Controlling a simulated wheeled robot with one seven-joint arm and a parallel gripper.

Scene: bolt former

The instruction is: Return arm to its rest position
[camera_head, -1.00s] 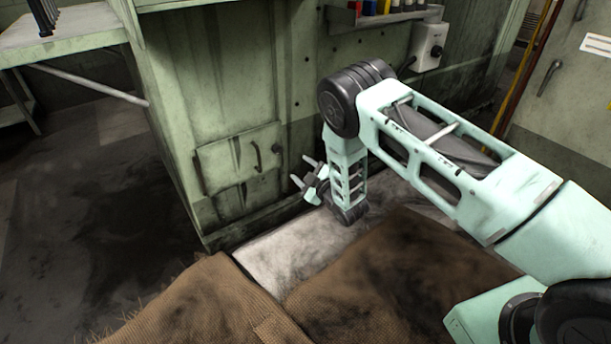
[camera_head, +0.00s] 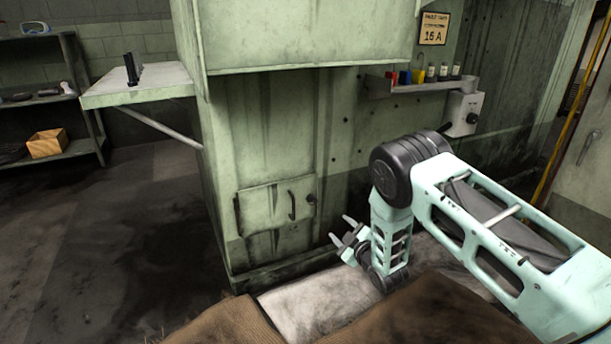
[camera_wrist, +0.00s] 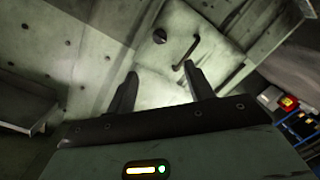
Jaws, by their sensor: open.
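My gripper (camera_head: 340,228) is open and empty, low in front of the green machine cabinet (camera_head: 270,130). My mint arm folds down at its black elbow joint, with the gripper turned left. In the wrist view both fingers of my gripper (camera_wrist: 158,88) stand apart with nothing between them. Beyond them is the cabinet's small access door (camera_wrist: 200,55) with its handle and a round knob. The same door (camera_head: 262,205) shows in the head view, left of my gripper. I see no contact between the gripper and the door.
A side shelf (camera_head: 140,85) with black upright pieces juts from the cabinet's left. A rack (camera_head: 395,88) with small bottles and a grey switch box (camera_head: 463,112) are on the wall. Brown cloth (camera_head: 420,318) lies at the bottom. The dark floor (camera_head: 110,230) at left is clear.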

